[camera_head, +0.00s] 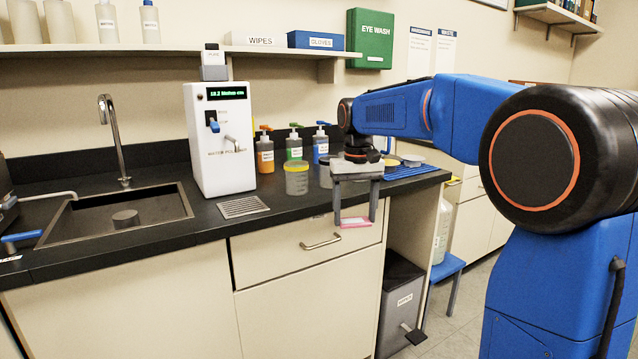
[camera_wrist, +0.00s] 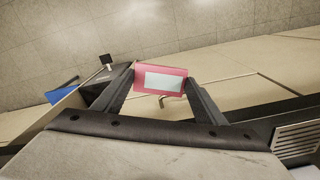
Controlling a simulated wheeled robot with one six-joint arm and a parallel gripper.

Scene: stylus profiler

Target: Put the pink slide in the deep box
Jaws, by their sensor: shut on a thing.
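My gripper (camera_head: 355,218) points down in front of the counter's front edge, and its two fingers are shut on the pink slide (camera_head: 356,223). In the wrist view the slide is a pink-framed plate with a pale white middle (camera_wrist: 165,80), held between the fingertips of my gripper (camera_wrist: 160,73). It hangs in the air in front of the drawer, above the floor. I cannot make out a deep box in either view.
A grey pedal bin (camera_head: 400,295) and a blue stool (camera_head: 448,268) stand below. The floor shows open room.

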